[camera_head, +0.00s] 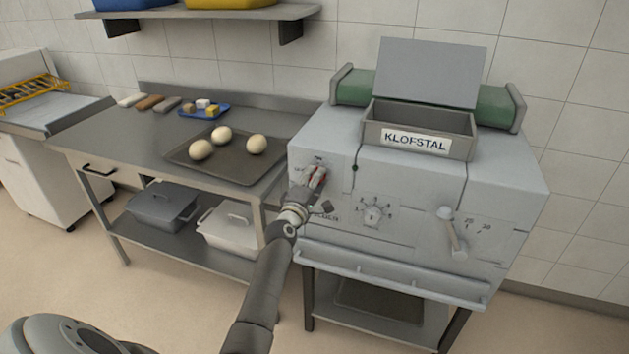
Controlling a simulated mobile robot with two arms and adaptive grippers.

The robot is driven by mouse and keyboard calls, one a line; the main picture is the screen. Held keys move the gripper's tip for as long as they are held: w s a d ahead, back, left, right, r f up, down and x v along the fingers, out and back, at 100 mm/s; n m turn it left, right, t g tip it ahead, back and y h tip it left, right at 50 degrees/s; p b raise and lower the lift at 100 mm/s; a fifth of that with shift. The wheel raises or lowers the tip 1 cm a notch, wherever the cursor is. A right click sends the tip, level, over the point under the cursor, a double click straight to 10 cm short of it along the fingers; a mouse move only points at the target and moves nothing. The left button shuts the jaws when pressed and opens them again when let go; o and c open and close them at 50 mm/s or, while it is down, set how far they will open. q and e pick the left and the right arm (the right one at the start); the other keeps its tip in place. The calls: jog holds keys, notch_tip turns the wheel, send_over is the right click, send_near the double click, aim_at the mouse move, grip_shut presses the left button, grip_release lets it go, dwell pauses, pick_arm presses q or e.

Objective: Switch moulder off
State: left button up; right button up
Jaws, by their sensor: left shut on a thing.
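The moulder (405,195) is a grey machine with a hopper labelled KLOFSTAL (416,141) on top and green rollers behind it. My left gripper (317,176) is at the upper left of its front panel. It is shut on a small red switch (322,172), which the fingers mostly hide. I cannot read the switch's position. A round dial (374,212) and a lever (452,234) sit further right on the same panel. My right gripper is not in view.
A steel table (115,143) stands left of the moulder. It bears a dark tray (184,158) with three dough balls and a blue tray (186,112) with small blocks. Two lidded bins are on its lower shelf. Floor is clear in front.

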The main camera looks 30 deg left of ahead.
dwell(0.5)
pick_arm(q)
jog(key=o, duration=1)
jog(key=shift+o, duration=0.2)
jog(key=shift+s, duration=0.1)
jog(key=v, duration=1.1)
jog(key=shift+s+d, duration=0.2)
jog(key=shift+s, duration=0.2)
